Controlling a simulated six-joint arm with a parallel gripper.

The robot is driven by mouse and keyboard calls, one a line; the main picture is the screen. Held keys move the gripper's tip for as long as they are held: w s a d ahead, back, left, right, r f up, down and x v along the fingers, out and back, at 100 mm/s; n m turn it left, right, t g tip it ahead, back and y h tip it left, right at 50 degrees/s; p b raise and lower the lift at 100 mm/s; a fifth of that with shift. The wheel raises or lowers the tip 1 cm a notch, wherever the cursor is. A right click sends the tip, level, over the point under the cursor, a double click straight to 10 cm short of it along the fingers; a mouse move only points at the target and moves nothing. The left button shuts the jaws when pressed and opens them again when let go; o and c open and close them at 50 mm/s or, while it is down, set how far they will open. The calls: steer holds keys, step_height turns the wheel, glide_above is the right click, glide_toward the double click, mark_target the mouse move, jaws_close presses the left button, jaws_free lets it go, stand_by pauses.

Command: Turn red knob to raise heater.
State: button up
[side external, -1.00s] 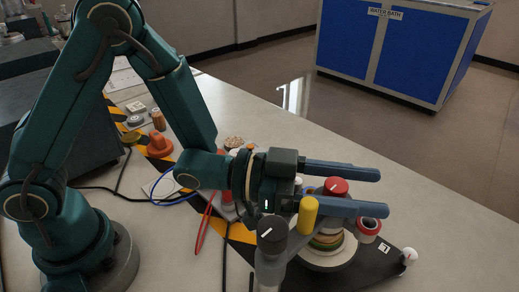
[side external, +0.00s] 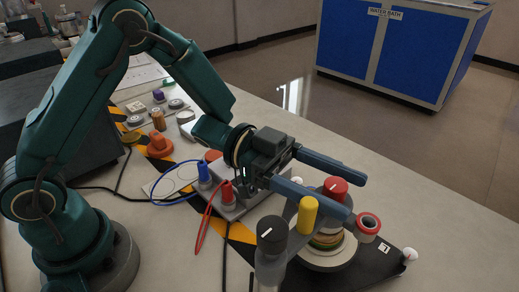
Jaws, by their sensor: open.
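The red knob (side external: 336,187) has a white mark on its top and stands upright, at the right of the side external view. My gripper (side external: 358,196) is open, its two blue-grey fingers pointing down and to the right. In the picture the knob shows between the fingers; I cannot tell whether either finger touches it. No part that is clearly the heater can be picked out. Below the knob is a round stack of coloured layers (side external: 327,241), partly hidden by the front finger and other posts.
A yellow-topped post (side external: 307,214) and a black-topped post (side external: 271,231) stand close by the front finger.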

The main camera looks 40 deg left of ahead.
steer(key=shift+s+a+r, duration=0.1)
steer(key=shift+a+r, duration=0.2)
steer(key=shift+a, duration=0.3)
steer(key=shift+s+a+r, duration=0.1)
steer(key=shift+a+r, duration=0.15)
steer(key=shift+a, duration=0.3)
steer(key=w+a+r+n+t+y, duration=0.2)
steer(key=w+a+r+t+y, duration=0.15)
steer(key=r+t, duration=0.3)
steer(key=w+a+r+n+t+y, duration=0.25)
steer(key=w+r+t, duration=0.25)
steer(key=r, duration=0.3)
steer(key=s+a+r+n+t+y, duration=0.1)
steer(key=s+a+n+y, duration=0.3)
steer(key=a+n+y, duration=0.5)
steer(key=shift+a+r+y, duration=0.2)
steer(key=shift+a+y, duration=1.5)
steer(key=shift+a, duration=0.7)
steer(key=shift+s, duration=0.1)
